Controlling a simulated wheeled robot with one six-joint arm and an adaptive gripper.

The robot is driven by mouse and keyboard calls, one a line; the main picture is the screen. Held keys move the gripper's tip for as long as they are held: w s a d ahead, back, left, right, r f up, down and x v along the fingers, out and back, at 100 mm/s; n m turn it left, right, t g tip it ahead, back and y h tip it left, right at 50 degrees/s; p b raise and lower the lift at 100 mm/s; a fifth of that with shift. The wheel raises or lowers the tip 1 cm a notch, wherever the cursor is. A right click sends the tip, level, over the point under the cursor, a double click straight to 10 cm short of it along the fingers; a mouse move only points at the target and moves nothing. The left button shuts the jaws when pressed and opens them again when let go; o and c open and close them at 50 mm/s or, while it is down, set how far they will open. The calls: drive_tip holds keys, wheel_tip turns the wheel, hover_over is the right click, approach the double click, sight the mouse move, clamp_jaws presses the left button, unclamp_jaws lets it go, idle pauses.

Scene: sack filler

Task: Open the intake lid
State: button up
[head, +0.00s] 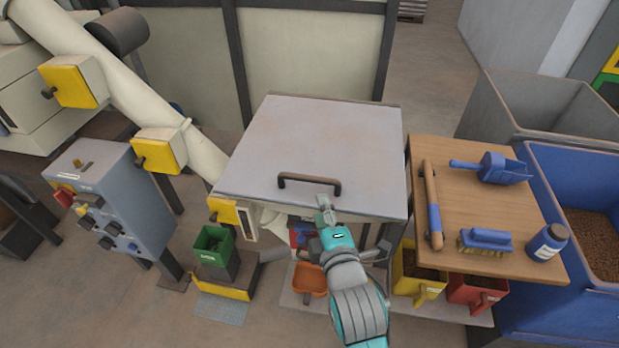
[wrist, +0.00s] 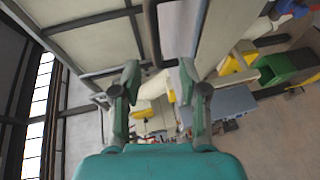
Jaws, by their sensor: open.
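The intake lid (head: 320,135) is a flat grey panel in the middle of the head view, lying shut on its housing. Its dark bar handle (head: 310,181) stands near the front edge. My gripper (head: 323,207) is at that front edge, close to the right end of the handle. In the wrist view my gripper (wrist: 160,80) has its two fingers spread with nothing held. A dark bent bar, which looks like the handle (wrist: 152,35), shows just beyond and between the fingertips. Whether they touch it I cannot tell.
A wooden table (head: 455,195) with a scoop (head: 492,169), brush (head: 485,241) and blue jar (head: 547,243) stands right of the lid. A blue control box (head: 120,205) and slanted pipe (head: 130,80) stand left. Coloured bins sit below the front edge.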

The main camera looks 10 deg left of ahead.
sight(310, 181)
drive_tip(key=x, duration=0.7)
drive_tip(key=r+x, duration=0.1)
drive_tip(key=x, duration=0.3)
drive_tip(key=shift+w+a, duration=0.2)
drive_tip(key=shift+a, duration=0.1)
clamp_jaws()
